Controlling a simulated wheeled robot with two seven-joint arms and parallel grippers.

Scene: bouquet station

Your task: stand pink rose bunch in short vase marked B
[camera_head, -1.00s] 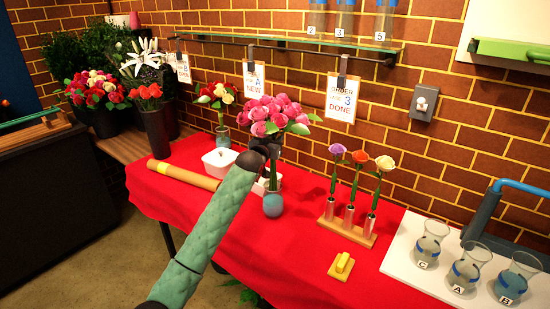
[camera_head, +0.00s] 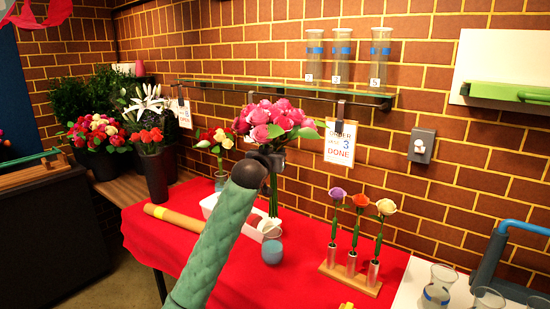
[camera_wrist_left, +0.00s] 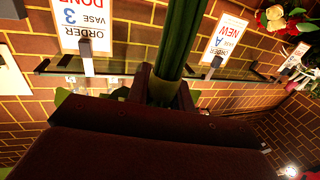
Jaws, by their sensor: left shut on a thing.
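My left gripper (camera_head: 268,157) is shut on the stems of the pink rose bunch (camera_head: 268,122) and holds it upright. The lower stems hang above a small blue-grey vase (camera_head: 273,252) on the red cloth, apart from it. In the left wrist view the green stems (camera_wrist_left: 172,50) run between the finger tips (camera_wrist_left: 163,90). My right gripper is not in view.
A wooden rack (camera_head: 350,278) with three single flowers stands between the bunch and the short vases. A glass shelf (camera_head: 290,88) with tall vases runs along the brick wall behind. A white box (camera_head: 250,228) and a paper roll (camera_head: 180,219) lie on the cloth.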

